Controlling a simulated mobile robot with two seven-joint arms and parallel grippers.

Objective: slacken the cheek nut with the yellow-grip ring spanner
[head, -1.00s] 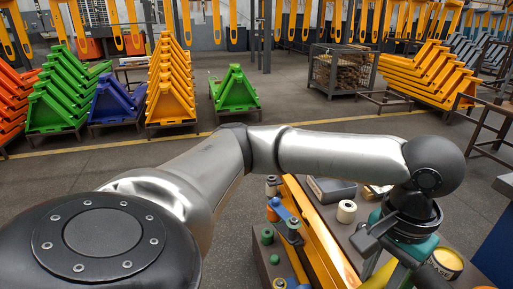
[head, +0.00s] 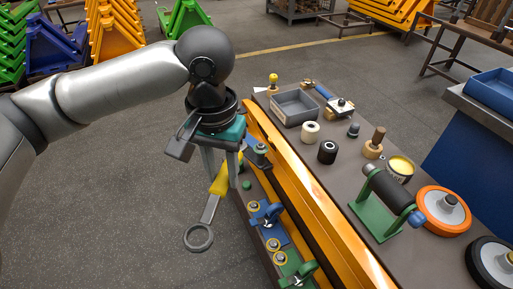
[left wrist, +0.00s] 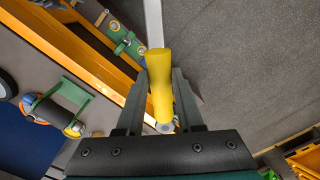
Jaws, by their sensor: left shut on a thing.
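My left gripper (head: 222,172) points down, shut on the yellow grip of the ring spanner (head: 203,218). The spanner hangs tilted with its grey ring end low, over the floor left of the bench. In the left wrist view the yellow grip (left wrist: 160,88) lies between the two fingers of the left gripper (left wrist: 158,92). Nuts with yellow rings (head: 273,244) sit by a blue bracket (head: 267,214) and a green bracket (head: 300,275) on the low ledge, right of the spanner and apart from it. I cannot tell which is the cheek nut. My right gripper is not in view.
An orange beam (head: 305,190) runs along the bench. The bench top carries a grey bin (head: 296,107), rolls, a yellow-topped tin (head: 400,168), a green roller stand (head: 376,212) and an orange wheel (head: 443,208). The floor (head: 110,190) at left is clear.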

